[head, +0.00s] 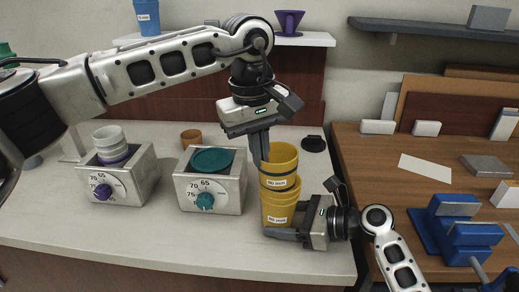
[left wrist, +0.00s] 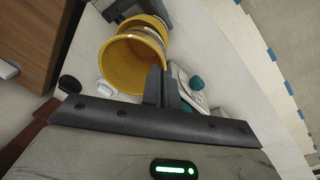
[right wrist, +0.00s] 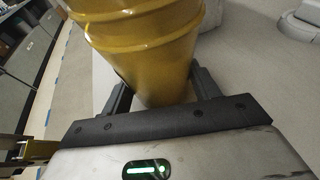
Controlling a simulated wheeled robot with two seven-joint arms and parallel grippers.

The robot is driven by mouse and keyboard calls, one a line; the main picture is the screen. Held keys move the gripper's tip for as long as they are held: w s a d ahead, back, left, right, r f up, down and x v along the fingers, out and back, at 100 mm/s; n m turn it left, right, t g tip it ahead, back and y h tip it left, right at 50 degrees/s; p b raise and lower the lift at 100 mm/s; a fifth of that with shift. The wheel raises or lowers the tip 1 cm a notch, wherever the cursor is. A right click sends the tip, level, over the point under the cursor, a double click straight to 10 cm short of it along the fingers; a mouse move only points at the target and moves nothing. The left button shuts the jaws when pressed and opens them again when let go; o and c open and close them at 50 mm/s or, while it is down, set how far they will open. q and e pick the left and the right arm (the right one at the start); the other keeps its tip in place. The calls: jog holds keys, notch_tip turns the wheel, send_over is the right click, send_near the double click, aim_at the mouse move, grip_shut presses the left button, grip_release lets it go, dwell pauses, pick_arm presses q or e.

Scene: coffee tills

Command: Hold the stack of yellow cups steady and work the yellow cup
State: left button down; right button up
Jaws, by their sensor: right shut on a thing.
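The stack of yellow cups (head: 277,213) stands upright near the counter's front right, white labels facing front. The top yellow cup (head: 281,163) sits in the stack, its mouth open upward; its inside shows in the left wrist view (left wrist: 132,62). My right gripper (head: 288,234) is low at the stack, its fingers shut around the lowest cup (right wrist: 160,85). My left gripper (head: 262,147) points down at the left rim of the top cup. Its two fingers (left wrist: 167,85) are close together at the rim; whether they pinch the wall is unclear.
A grinder-like box with a teal dial (head: 210,192) stands left of the stack, another with a purple dial and pale cups (head: 115,180) farther left. A small brown cup (head: 191,138) and a black disc (head: 313,143) lie behind. A wooden table (head: 380,165) adjoins right.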

pick_arm(q)
jog(key=shift+r, duration=3)
pick_arm(e)
jog(key=o, duration=1.4)
